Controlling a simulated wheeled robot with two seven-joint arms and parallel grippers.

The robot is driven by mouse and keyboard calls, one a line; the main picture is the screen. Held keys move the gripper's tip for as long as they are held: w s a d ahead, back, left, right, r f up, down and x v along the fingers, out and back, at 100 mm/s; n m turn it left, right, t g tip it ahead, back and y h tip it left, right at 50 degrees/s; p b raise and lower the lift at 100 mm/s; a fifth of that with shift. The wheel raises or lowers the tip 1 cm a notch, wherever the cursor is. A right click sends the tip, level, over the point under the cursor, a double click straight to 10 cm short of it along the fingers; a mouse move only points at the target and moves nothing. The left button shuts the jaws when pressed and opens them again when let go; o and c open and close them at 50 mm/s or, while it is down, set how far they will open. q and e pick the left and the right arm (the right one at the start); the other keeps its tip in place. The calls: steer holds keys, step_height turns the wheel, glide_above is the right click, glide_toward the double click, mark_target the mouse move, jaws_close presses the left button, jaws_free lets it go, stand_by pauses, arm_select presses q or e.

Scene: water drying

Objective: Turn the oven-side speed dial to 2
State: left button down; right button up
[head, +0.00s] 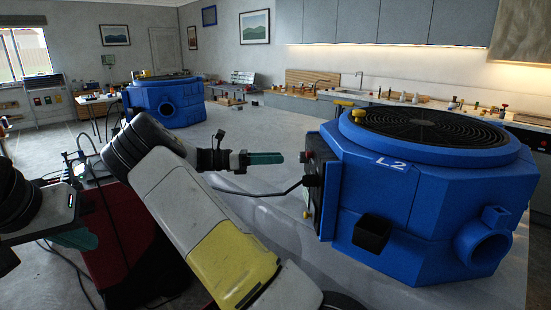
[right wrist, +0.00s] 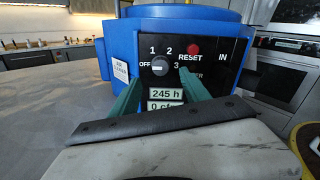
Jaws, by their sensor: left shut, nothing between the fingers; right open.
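The blue drying machine (head: 385,215) marked L2 stands at the right of the head view; an oven (right wrist: 285,75) shows behind it in the right wrist view. Its black control panel (right wrist: 205,60) carries the round speed dial (right wrist: 160,66), with OFF, 1, 2 and 3 around it. I cannot clearly make out the dial's pointer. The display (right wrist: 164,106) below reads 0 on its lower line. My right gripper (head: 280,158) is open, its teal fingers pointing at the panel, on either side below the dial, apart from it. My left gripper (head: 82,239) is shut and empty at far left.
A second blue machine (head: 165,103) stands further back on the left. A black cable (head: 262,193) runs to the near machine's panel. A kitchen counter (head: 350,97) lines the back wall.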

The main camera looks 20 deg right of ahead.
mark_target(303, 157)
steer(key=x, duration=0.7)
steer(key=shift+s, duration=0.1)
jaws_close()
